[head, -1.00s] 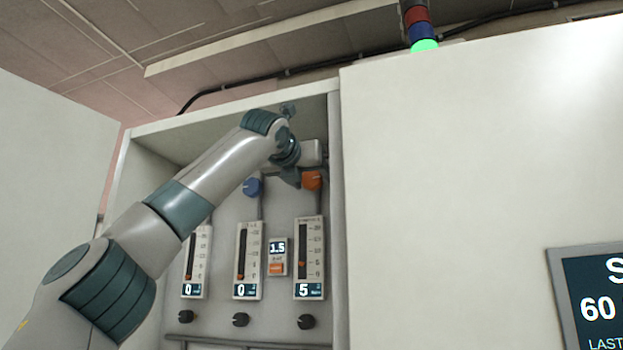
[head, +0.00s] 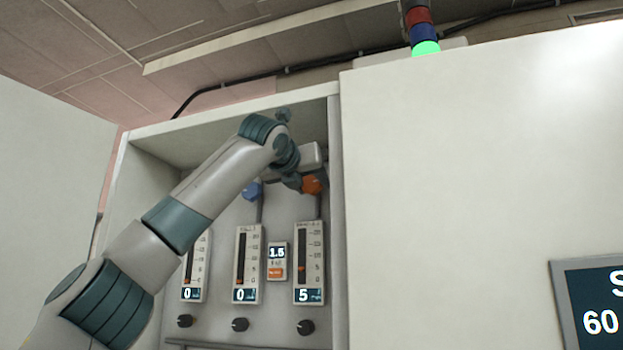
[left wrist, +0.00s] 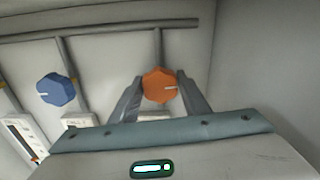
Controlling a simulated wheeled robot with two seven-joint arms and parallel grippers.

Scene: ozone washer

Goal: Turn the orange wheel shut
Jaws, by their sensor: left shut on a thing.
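The orange wheel (head: 312,185) is on the panel inside the open cabinet, above the right-hand gauge. In the head view my wrist hides part of the wheel's left side. My right gripper is not in view.
A blue wheel (head: 252,191) sits just left of the orange one. Gauges, the right one (head: 309,262) reading 5, and black knobs (head: 306,328) are below. The cabinet's side wall (head: 335,220) is close on the right. A stack light (head: 425,48) glows green.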

